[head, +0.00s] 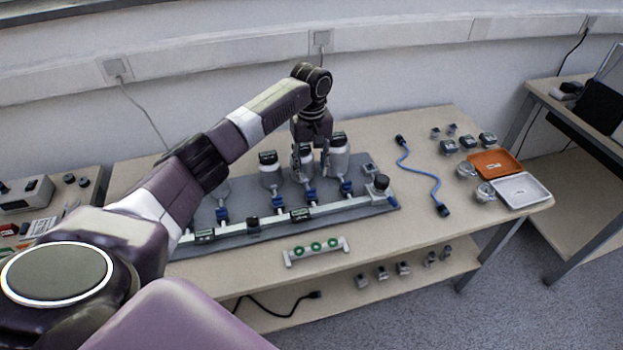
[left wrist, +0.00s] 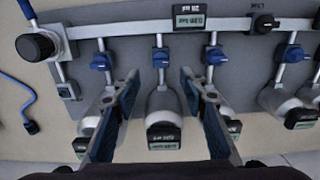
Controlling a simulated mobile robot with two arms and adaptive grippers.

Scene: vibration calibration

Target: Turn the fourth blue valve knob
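A row of blue valve knobs runs along the grey board (head: 240,232). In the head view one is at the left (head: 222,214), one is near the middle (head: 309,196) and one is at the right end (head: 346,187). In the left wrist view, seen from the opposite side, knobs show at the left end (left wrist: 101,62), between my fingers' directions (left wrist: 160,57), right of them (left wrist: 215,56) and far right (left wrist: 293,53). My left gripper (left wrist: 159,76) is open and empty, pointing down, its fingers either side of a grey canister (left wrist: 161,102). My right gripper is out of view.
A white pipe with dark displays (head: 302,214) and a black round knob (head: 381,182) runs along the board. A green-dotted holder (head: 316,250) stands in front. A blue cable (head: 420,174), orange tray (head: 495,163) and white tray (head: 520,190) lie to the right.

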